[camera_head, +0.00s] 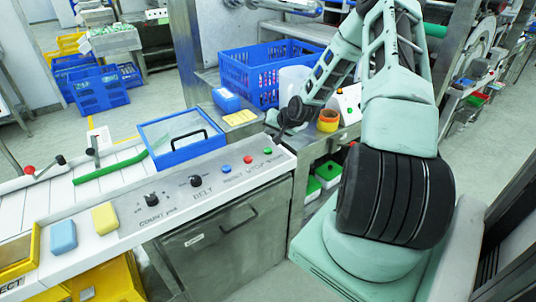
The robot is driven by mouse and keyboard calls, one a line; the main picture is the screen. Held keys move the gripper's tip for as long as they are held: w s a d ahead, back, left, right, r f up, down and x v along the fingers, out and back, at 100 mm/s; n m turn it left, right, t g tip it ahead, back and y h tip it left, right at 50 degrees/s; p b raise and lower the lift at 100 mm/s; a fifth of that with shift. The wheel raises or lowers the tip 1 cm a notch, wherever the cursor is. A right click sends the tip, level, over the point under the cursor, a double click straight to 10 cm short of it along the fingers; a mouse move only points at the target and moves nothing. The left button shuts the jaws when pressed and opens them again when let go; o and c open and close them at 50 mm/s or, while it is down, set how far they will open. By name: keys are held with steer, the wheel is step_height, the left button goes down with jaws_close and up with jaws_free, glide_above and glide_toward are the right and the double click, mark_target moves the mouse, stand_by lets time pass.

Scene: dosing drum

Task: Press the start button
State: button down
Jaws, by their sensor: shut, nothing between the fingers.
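The sloping white control panel (175,205) runs across the front of the machine. At its right end is a row of three round buttons: a blue button (226,168), a red button (247,159) and a green button (267,150). The small lettering beside them is too blurred to tell surely which one is start. My gripper (281,132) is small and dark in this view, just beyond the panel's right end, right of and beyond the green button. It is shut and empty, and appears apart from the buttons. Its fingertips are hard to make out.
Two black knobs (151,199) sit left of the buttons. A blue-framed clear lid (183,138) with a black handle lies behind them. A blue crate (262,75), a yellow-orange cup (328,120) and a white box with a red button (347,103) stand near my arm.

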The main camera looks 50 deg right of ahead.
mark_target(270, 151)
steer(key=shift+f+b, duration=1.6)
steer(key=shift+f, duration=1.15)
steer(key=shift+f, duration=0.4)
